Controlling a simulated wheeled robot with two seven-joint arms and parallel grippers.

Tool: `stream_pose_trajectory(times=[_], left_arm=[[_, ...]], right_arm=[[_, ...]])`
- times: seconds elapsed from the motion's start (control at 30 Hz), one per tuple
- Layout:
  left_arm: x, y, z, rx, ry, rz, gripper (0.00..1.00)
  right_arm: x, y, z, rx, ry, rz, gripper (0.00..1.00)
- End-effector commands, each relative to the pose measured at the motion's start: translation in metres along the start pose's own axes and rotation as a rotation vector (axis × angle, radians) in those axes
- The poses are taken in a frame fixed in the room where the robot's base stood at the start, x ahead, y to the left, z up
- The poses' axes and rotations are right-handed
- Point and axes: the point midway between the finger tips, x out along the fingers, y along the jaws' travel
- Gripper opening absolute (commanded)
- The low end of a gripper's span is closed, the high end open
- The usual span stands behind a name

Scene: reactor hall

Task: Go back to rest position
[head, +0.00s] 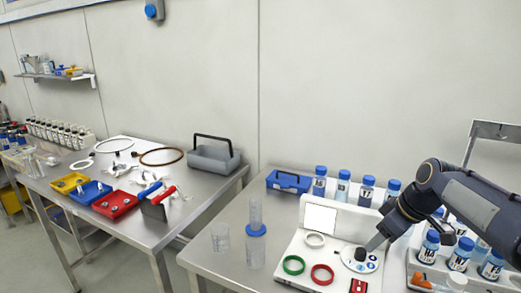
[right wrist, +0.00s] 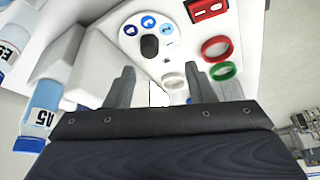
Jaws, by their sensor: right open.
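My right gripper (head: 374,243) is over the white control panel (head: 285,270), close to its round dial with a black knob (head: 360,254). In the right wrist view, my right gripper's two fingers (right wrist: 160,85) stand wide apart with nothing between them. The black knob (right wrist: 150,46) shows beyond the fingertips, apart from them. The panel carries a green ring (head: 294,265), a red ring (head: 322,274) and a white ring (head: 315,240). My left gripper is not in either view.
Blue-capped bottles (head: 343,186) stand behind and right of the panel, several close to my right arm. A clear cylinder (head: 256,215) and a beaker (head: 220,238) stand left of the panel. A second table (head: 135,235) holds colored bins (head: 115,204).

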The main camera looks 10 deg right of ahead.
Motion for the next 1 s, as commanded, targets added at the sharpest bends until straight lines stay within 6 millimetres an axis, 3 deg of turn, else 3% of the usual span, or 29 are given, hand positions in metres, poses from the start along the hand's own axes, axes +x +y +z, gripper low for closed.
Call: stream_pose_trajectory(times=[0.1, 0.23, 0.4, 0.5, 0.7, 1.0], left_arm=[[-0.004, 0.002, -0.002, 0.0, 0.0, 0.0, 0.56], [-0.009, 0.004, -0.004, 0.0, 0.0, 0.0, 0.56], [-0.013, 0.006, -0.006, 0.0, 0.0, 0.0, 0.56], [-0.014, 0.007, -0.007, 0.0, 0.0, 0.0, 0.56], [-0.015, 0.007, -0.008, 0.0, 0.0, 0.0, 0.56], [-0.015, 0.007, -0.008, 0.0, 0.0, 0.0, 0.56]], right_arm=[[-0.025, -0.048, 0.017, 0.113, 0.034, 0.013, 0.5], [-0.038, -0.116, 0.052, 0.301, 0.086, 0.012, 0.5], [-0.029, -0.192, 0.102, 0.535, 0.15, -0.014, 0.5], [-0.017, -0.221, 0.123, 0.636, 0.175, -0.033, 0.5], [-0.002, -0.246, 0.142, 0.73, 0.194, -0.055, 0.5], [-0.001, -0.247, 0.143, 0.734, 0.193, -0.056, 0.5]])
